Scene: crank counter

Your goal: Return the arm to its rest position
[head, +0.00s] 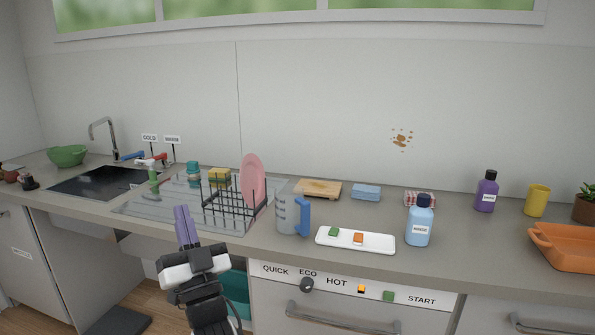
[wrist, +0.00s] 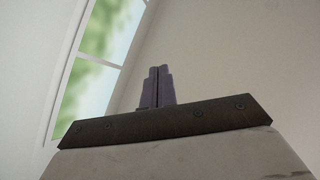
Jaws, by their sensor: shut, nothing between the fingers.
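My gripper (head: 186,226) shows in the lower left of the head view, with its purple fingers pointing up in front of the counter edge. The fingers are together with nothing between them. In the wrist view my gripper (wrist: 158,72) points up towards the wall and window, its fingers shut and empty. In the head view it is left of and below the black dish rack and touches no object that I can see. Part of the counter front is hidden behind my arm.
The counter (head: 275,247) holds a dish rack (head: 235,213) with a pink plate (head: 253,180), a measuring jug (head: 289,215), a white tray (head: 378,244), a blue bottle (head: 419,225) and an orange dish (head: 565,250). A sink (head: 98,183) is at left. A teal bin (head: 236,293) stands under the counter.

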